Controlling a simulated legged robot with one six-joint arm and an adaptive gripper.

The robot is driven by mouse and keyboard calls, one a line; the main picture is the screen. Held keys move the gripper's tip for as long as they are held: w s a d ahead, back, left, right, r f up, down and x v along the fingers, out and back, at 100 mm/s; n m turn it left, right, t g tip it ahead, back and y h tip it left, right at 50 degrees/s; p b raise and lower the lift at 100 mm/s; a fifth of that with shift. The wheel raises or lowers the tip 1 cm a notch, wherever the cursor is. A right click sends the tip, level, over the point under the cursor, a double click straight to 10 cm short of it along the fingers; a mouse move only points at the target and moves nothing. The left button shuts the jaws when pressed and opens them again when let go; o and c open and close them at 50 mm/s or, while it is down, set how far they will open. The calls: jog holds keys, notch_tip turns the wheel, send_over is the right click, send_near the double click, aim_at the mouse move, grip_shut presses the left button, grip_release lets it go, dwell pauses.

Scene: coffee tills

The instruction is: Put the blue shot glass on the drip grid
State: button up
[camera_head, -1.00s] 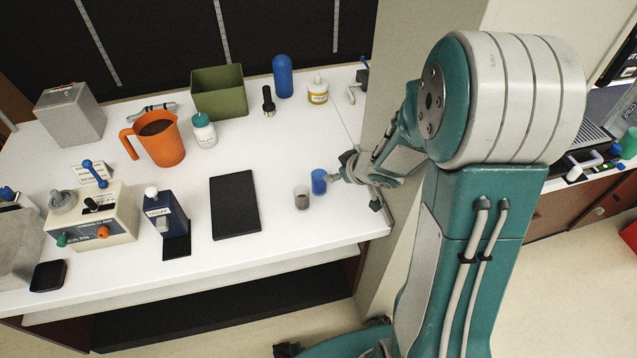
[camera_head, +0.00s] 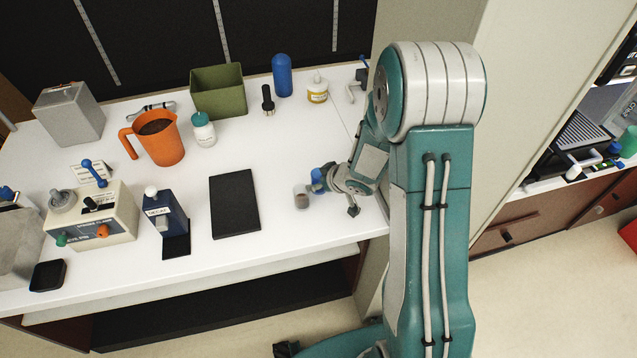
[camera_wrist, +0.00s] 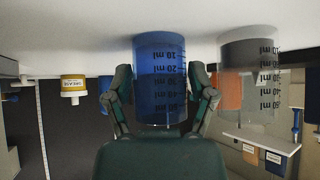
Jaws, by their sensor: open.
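The blue shot glass (camera_head: 317,180) stands on the white counter near its right end, partly hidden by my gripper (camera_head: 336,184). In the wrist view, which looks upside down, the blue shot glass (camera_wrist: 158,75) with its ml marks sits between the two fingers of my gripper (camera_wrist: 158,98). The fingers are open, one on each side of the glass. A slatted dark drip grid (camera_head: 584,134) shows at the far right, on the other counter.
A clear shot glass with dark contents (camera_head: 301,198) stands close beside the blue one; it also shows in the wrist view (camera_wrist: 250,80). A black mat (camera_head: 234,204) lies left. An orange jug (camera_head: 160,140) and green bin (camera_head: 218,92) stand further back. A wall panel separates the counters.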

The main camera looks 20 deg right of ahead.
grip_shut()
